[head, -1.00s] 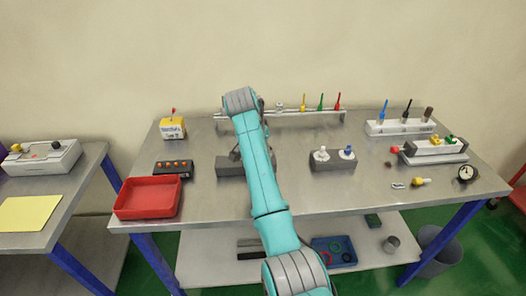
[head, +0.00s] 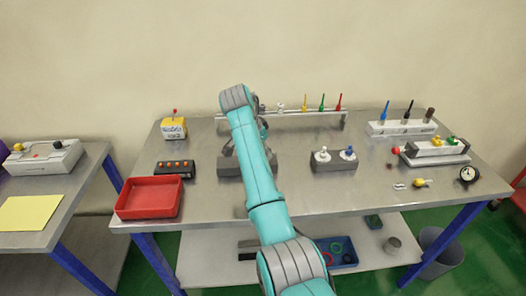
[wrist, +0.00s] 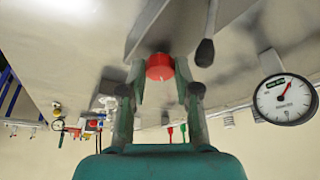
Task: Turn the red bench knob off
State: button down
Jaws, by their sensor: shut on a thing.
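The red knob (wrist: 160,67) shows in the wrist view as a short round cap with a small pale mark on its edge, standing out from a grey block (wrist: 165,25). My gripper (wrist: 160,92) has one finger on each side of it and is shut on it. In the head view my arm covers the knob and the gripper. Part of a grey block (head: 229,165) shows beside my arm there.
A lever with a black tip (wrist: 205,52) hangs close beside the knob in the wrist view, and a round gauge (wrist: 285,98) is to the right. A red tray (head: 149,197) and an orange-buttoned box (head: 174,168) stand left of my arm. A valve block (head: 334,161) stands right.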

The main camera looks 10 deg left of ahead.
jog(key=c, duration=0.8)
grip_release()
jog(key=v, duration=0.7)
jog(key=shift+s+r, duration=0.15)
jog(key=shift+r, duration=0.05)
jog(key=shift+a, duration=0.1)
